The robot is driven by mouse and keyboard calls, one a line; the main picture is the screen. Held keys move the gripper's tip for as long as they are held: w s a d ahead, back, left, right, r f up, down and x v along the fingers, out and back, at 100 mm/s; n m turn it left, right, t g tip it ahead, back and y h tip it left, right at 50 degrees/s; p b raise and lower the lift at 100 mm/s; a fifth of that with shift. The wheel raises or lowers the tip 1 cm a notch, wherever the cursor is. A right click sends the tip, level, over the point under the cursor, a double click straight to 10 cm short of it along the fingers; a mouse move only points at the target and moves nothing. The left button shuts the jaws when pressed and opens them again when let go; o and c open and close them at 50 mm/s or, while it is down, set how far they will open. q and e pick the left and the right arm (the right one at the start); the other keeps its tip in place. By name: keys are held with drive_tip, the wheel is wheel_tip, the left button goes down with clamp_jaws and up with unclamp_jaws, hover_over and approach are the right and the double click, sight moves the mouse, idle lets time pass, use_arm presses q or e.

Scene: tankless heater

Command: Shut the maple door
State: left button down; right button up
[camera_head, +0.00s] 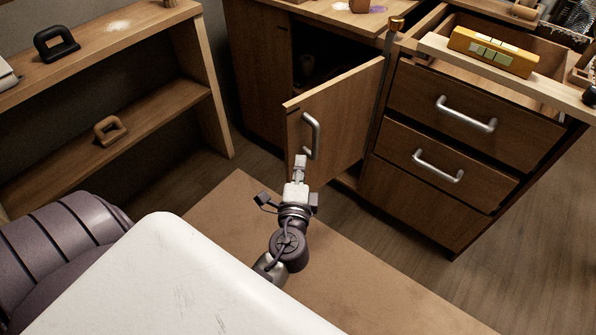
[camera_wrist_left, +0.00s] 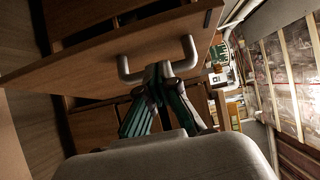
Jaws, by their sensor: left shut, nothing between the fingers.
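The maple door (camera_head: 348,115) of the cabinet stands open, swung out toward me, with a dark interior behind it. A pale metal bar handle (camera_head: 312,135) is on its face near the free edge. My left gripper (camera_head: 300,162) is shut and empty, just in front of the door by the lower end of the handle. In the left wrist view the door (camera_wrist_left: 90,62) spans the upper part, and the handle (camera_wrist_left: 188,50) is right at the closed fingertips (camera_wrist_left: 160,72). I cannot tell whether they touch it. My right gripper is not in view.
Drawers with metal handles (camera_head: 466,114) are right of the door; the top drawer is pulled out, with a yellow level (camera_head: 493,52) over it. A wooden shelf (camera_head: 150,105) stands at the left. A brown mat (camera_head: 345,270) covers the floor below my left arm.

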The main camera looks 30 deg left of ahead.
sight(292, 137)
use_arm(q)
drive_tip(key=w+a, duration=0.1)
drive_tip(key=a, duration=0.1)
drive_tip(key=w+a, duration=0.2)
drive_tip(key=shift+w+a+p, duration=0.1)
drive_tip(key=shift+w+p, duration=0.05)
drive_tip(key=shift+p, duration=0.2)
drive_tip(key=shift+w+a, duration=0.1)
drive_tip(key=shift+a, duration=0.4)
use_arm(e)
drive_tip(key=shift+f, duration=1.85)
